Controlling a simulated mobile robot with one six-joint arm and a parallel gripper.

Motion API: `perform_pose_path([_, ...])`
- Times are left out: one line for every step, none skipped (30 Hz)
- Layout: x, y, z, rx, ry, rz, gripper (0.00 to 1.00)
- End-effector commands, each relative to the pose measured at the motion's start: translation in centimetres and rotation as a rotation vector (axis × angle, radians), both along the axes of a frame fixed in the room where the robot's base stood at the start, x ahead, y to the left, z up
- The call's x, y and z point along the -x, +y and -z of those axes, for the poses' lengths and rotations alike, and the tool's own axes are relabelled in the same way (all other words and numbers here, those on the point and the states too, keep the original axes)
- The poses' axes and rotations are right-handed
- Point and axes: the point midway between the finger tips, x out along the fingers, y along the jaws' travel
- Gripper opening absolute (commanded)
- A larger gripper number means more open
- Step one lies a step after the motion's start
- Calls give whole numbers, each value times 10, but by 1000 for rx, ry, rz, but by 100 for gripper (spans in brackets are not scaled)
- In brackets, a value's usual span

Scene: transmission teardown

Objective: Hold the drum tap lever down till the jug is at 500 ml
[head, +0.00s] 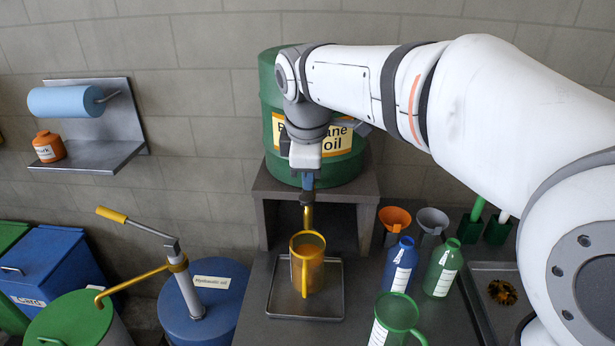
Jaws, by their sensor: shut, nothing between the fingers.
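A green drum (268,120) with a yellow label partly reading "oil" stands on a dark stand at the back. My gripper (307,186) is shut and points down in front of the drum, just above the brass tap (308,215). The tap lever is hidden or too small to tell, so I cannot tell whether the gripper presses it. A yellow see-through jug (296,247) stands upright under the tap on a grey tray (333,300). Amber liquid seems to show inside it; its level against the marks cannot be read.
Blue (399,268) and green (441,270) bottles, a green jug (398,313), and orange (394,218) and grey (432,219) funnels stand right of the tray. A hand pump (185,280) on a blue drum (215,325) stands at left.

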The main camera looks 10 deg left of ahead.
Motion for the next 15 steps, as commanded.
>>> perform_pose_path([0,0,-19,0,-1,0,0])
perform_pose_path([0,0,-21,-2,-3,0,0])
perform_pose_path([0,1,-28,-3,-6,-1,0])
perform_pose_path([1,1,-35,-3,-5,-1,0])
perform_pose_path([1,1,-42,-3,-4,-1,0])
perform_pose_path([2,1,-52,-3,-4,-1,0])
perform_pose_path([2,1,-59,-3,-5,-1,0])
perform_pose_path([3,0,-65,-3,-3,-1,0])
perform_pose_path([3,1,-73,-2,-3,0,0])
perform_pose_path([3,0,-79,-3,-3,-1,0])
perform_pose_path([4,0,-84,-2,-3,0,0])
perform_pose_path([4,0,-90,-2,-2,0,0])
perform_pose_path([4,0,-94,-2,-2,0,0])
perform_pose_path([4,0,-97,-1,-2,-1,0])
perform_pose_path([4,0,-101,-1,-1,-1,0])
